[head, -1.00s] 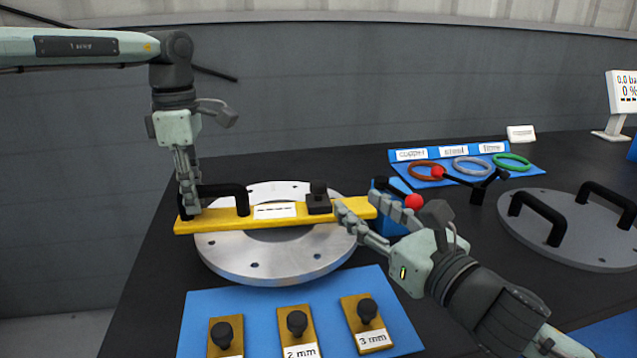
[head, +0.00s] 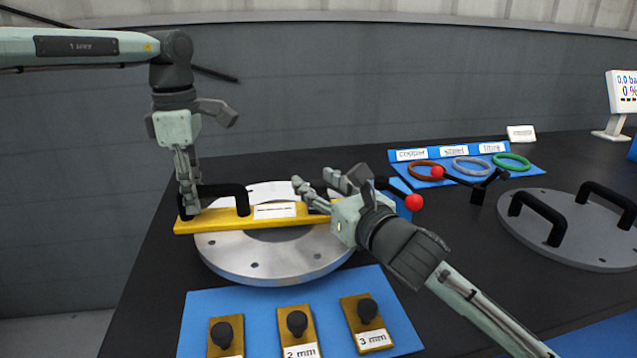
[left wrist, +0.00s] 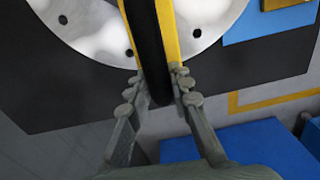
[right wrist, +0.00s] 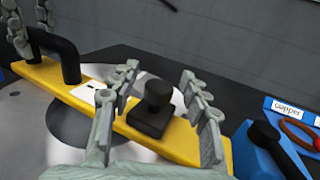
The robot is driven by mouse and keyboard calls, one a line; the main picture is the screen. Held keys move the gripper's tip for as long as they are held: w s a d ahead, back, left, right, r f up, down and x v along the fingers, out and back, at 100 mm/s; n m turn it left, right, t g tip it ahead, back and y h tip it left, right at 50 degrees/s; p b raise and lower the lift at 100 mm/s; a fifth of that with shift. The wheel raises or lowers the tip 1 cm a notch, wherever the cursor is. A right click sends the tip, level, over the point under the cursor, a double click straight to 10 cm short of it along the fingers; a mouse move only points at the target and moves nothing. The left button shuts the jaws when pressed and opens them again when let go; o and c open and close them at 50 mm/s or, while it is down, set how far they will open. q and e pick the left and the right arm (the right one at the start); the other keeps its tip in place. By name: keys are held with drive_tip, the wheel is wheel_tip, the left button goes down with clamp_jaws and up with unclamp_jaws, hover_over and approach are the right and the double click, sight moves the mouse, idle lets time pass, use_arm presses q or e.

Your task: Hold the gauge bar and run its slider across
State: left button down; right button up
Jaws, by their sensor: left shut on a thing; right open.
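The yellow gauge bar (head: 222,220) lies across the silver flange disc (head: 220,262). Its black handle (right wrist: 70,58) stands at the left end. My left gripper (head: 190,208) is shut on that handle; in the left wrist view the fingers (left wrist: 158,92) sit on either side of it. The black slider (right wrist: 152,108), a block with a knob, sits on the bar right of the white label (head: 275,210). My right gripper (head: 315,188) is open above the bar; in the right wrist view its fingers (right wrist: 160,85) stand either side of the slider. In the head view the right hand mostly hides the slider.
In front lies a blue mat (head: 255,310) with thickness blocks with black knobs. At the right are a blue block with a red-balled lever (head: 414,202), a ring tray (head: 470,180) and a grey cover (head: 590,240) with black handles.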

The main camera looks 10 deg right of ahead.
clamp_jaws()
idle(0.3)
drive_tip(key=d, duration=0.7)
drive_tip(key=shift+s, duration=0.25)
unclamp_jaws()
